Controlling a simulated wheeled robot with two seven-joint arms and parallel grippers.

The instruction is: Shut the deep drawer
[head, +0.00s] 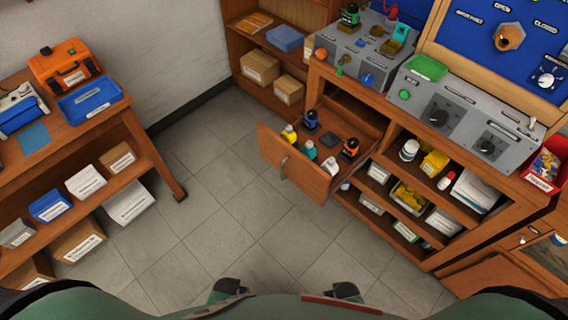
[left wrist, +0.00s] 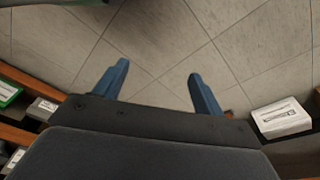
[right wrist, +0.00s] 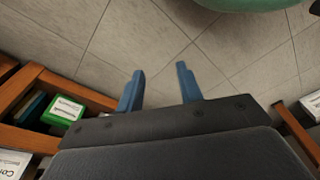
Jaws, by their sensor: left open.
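A wooden drawer (head: 302,174) is pulled well out of the workbench in the head view, with a grey handle (head: 283,168) on its front. It holds several small items, among them a blue-and-black one (head: 310,121), a yellow one (head: 289,134) and an orange-and-black one (head: 350,149). My left gripper (left wrist: 158,75) is open and empty, with bare floor tiles behind its fingers. My right gripper (right wrist: 160,73) is also open and empty above the floor. Neither gripper can be made out beside the drawer in the head view, and the drawer cannot be identified in the wrist views.
Right of the drawer, open shelves (head: 425,208) hold bottles and boxes. Grey test panels (head: 465,115) and a red bin (head: 544,168) stand on the bench top. A wooden table (head: 100,118) with boxes is at the left. The tiled floor (head: 215,215) between is clear.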

